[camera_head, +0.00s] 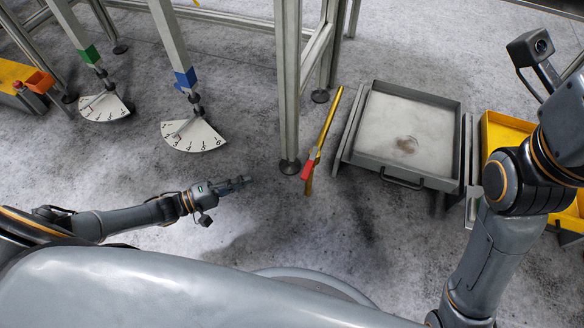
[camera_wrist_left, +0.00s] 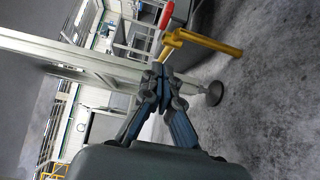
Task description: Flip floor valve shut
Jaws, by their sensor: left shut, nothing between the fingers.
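The floor valve shows as a yellow pipe (camera_head: 326,128) with a red handle (camera_head: 308,168) near its front end, right of the frame leg. In the left wrist view the yellow pipe (camera_wrist_left: 208,44) and red handle (camera_wrist_left: 166,18) lie beyond the fingers. My left gripper (camera_head: 246,181) is shut and empty, left of the valve and apart from it. Its fingertips (camera_wrist_left: 158,74) meet in the left wrist view. My right arm comes in at the right; its gripper is out of view.
An upright frame leg (camera_head: 288,90) stands on the floor between my left gripper and the pipe's far part. A grey tray (camera_head: 408,176) stands right of the valve, with a yellow bin (camera_head: 492,135) beyond. Two dial plates (camera_head: 194,136) lie back left. Floor in front is clear.

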